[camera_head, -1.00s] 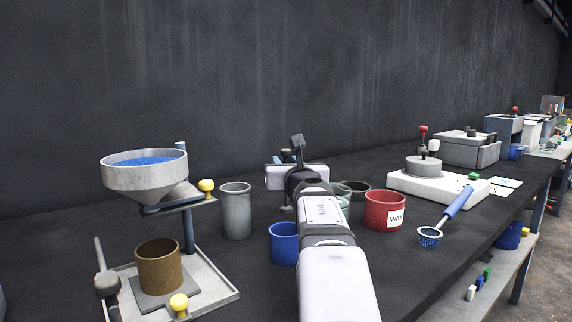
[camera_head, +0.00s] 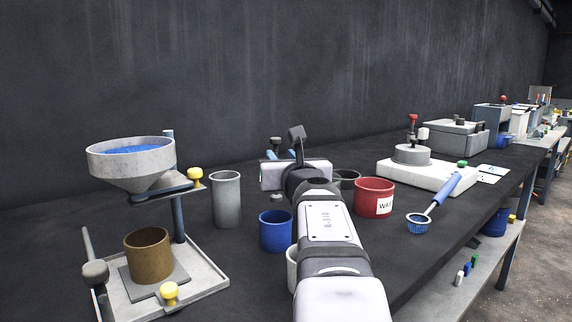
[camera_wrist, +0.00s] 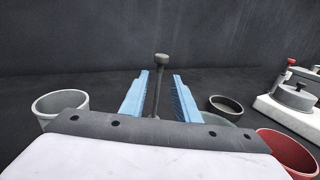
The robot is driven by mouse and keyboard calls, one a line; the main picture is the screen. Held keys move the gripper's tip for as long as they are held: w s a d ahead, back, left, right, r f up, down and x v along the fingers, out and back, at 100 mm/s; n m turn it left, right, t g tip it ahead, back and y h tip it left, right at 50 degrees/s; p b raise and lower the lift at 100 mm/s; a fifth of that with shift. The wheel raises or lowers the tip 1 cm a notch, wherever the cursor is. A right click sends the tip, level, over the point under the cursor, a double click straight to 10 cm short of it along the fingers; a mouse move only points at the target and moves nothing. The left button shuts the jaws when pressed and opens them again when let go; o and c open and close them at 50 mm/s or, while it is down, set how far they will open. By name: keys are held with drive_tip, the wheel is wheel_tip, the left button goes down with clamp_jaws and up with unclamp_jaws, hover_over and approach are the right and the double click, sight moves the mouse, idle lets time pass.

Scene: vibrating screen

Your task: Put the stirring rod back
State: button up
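The stirring rod, a thin dark rod with a knob on top (camera_wrist: 161,60), stands roughly upright between the blue fingers of my gripper (camera_wrist: 158,90) in the wrist view. A gap shows on both sides of it, so the gripper looks open around the rod. In the head view my gripper (camera_head: 270,156) is past the end of my arm, towards the wall. The rod's dark knob (camera_head: 276,141) shows above the fingers, and a small grey foot (camera_head: 278,197) shows below. My gripper body hides the rod's middle, and I cannot tell what its lower end rests in.
A grey cylinder (camera_head: 226,200) and blue cup (camera_head: 276,232) stand left of my arm. A red waste cup (camera_head: 367,197), dark dish (camera_head: 347,178) and blue-handled strainer (camera_head: 436,202) are right. A funnel stand (camera_head: 178,215) stands far left. A white cup (camera_head: 291,268) is partly hidden.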

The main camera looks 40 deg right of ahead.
drive_tip(key=shift+v, duration=2.2)
drive_tip(key=shift+p, duration=0.35)
